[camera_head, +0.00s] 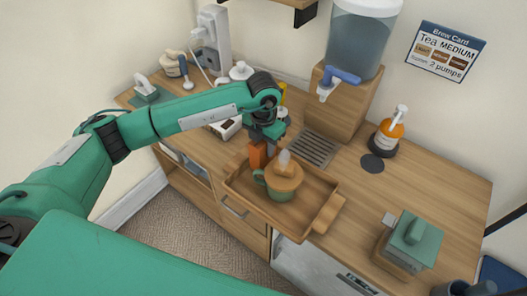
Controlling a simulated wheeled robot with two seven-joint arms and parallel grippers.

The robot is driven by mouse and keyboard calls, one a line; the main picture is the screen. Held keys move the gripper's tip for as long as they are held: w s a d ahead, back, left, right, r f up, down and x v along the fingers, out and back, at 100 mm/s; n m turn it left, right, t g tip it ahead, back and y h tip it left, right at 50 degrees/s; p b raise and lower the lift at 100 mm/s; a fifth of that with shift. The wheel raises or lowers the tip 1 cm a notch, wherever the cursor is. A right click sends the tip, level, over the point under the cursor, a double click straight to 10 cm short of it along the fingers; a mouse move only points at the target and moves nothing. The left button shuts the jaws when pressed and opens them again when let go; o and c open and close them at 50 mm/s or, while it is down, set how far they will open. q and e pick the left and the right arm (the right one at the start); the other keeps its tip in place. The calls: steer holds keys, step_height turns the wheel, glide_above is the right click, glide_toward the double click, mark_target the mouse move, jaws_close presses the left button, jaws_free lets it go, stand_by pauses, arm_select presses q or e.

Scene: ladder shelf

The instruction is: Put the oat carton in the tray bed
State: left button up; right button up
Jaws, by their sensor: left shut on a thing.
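My left gripper (267,143) points down over the back left corner of the wooden tray (318,198). It is shut on a small orange box, which I take as the oat carton (257,156). The carton is upright, and the gripper covers its upper part. Its lower end is at the tray's back left corner; I cannot tell whether it touches the tray bed. My right gripper is not in view.
A drip grate (313,149) and water dispenser (362,45) stand behind the tray. An amber pump bottle (388,131) and green-lidded box (412,242) are to the right. A white box (226,128) is behind my left forearm. The tray's right part is bare.

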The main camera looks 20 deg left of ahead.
arm_select(q)
step_height(320, 180, down, 4)
steer(key=shift+r, duration=0.25)
steer(key=shift+f, duration=0.4)
steer(key=o, duration=0.7)
steer(key=shift+o, duration=0.2)
steer(key=shift+r, duration=0.55)
step_height(320, 180, up, 3)
steer(key=shift+r, duration=0.15)
step_height(320, 180, up, 7)
steer(key=shift+r+b, duration=0.15)
steer(key=shift+b, duration=0.7)
steer(key=shift+r, duration=0.4)
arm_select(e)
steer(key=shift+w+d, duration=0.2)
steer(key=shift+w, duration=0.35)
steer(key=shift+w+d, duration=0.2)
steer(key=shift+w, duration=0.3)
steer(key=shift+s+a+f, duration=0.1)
